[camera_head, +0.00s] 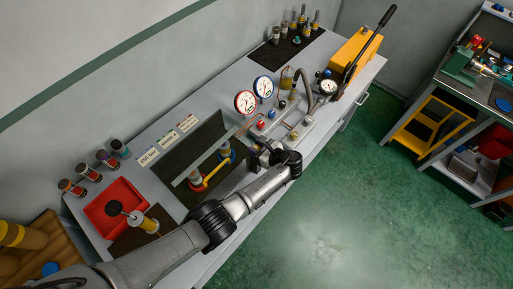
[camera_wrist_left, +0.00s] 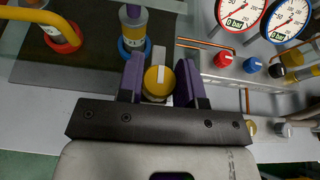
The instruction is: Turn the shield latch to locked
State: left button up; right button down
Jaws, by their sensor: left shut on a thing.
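The latch, a round yellow knob (camera_wrist_left: 157,84) with a pale pointer bar, shows in the left wrist view beside the dark test bay (camera_wrist_left: 80,85). The pointer bar runs toward the top of that view. My left gripper (camera_wrist_left: 160,75) has its two purple fingers shut on the knob's sides. In the head view my left gripper (camera_head: 264,152) is over the front edge of the bench, at the right end of the bay, and hides the latch there. My right gripper is in neither view.
A curved yellow pipe (camera_head: 212,176) with red and blue collars stands in the bay. Two gauges, red-rimmed (camera_head: 245,102) and blue-rimmed (camera_head: 263,86), stand right behind the gripper. A red knob (camera_wrist_left: 223,58) and a blue knob (camera_wrist_left: 253,65) are close by. A red tray (camera_head: 112,205) is at left.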

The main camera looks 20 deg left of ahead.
pick_arm(q)
jog(key=o, duration=0.9)
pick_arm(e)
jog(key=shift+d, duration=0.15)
